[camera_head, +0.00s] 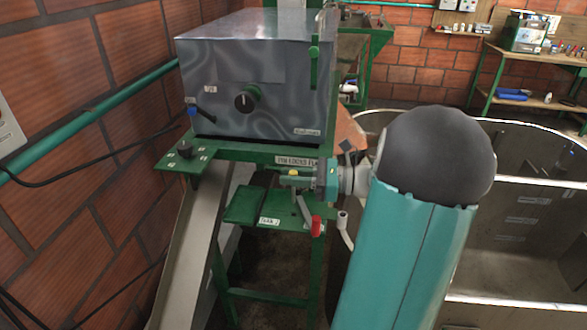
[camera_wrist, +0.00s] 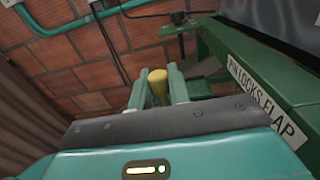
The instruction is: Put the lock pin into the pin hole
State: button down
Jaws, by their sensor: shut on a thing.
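My gripper (camera_head: 284,179) is in front of the green frame, just below the "PIN LOCKS FLAP" label (camera_head: 297,161). In the wrist view, the two green fingers of my gripper (camera_wrist: 156,80) are shut on a yellow-ended piece, which I take as the lock pin (camera_wrist: 157,88). A small yellow part of the lock pin (camera_head: 293,173) also shows in the head view. The label (camera_wrist: 262,103) is on a green beam to the right of the fingers in the wrist view. I cannot make out the pin hole in either view.
A grey metal box (camera_head: 255,75) with a knob stands on the green frame. A sloping metal chute (camera_head: 195,250) runs down below it. A brick wall (camera_head: 60,240) is at left.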

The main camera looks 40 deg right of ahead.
aim_at(294, 202)
jog(key=shift+f, duration=1.5)
jog(key=shift+d+f, duration=0.1)
jog(key=shift+f, duration=2.35)
dwell(0.4)
jog(key=c, duration=1.2)
grip_release()
jog(key=shift+c, duration=0.2)
jog(key=v, duration=1.3)
jog(key=shift+s+d, duration=0.2)
jog(key=shift+s, duration=0.15)
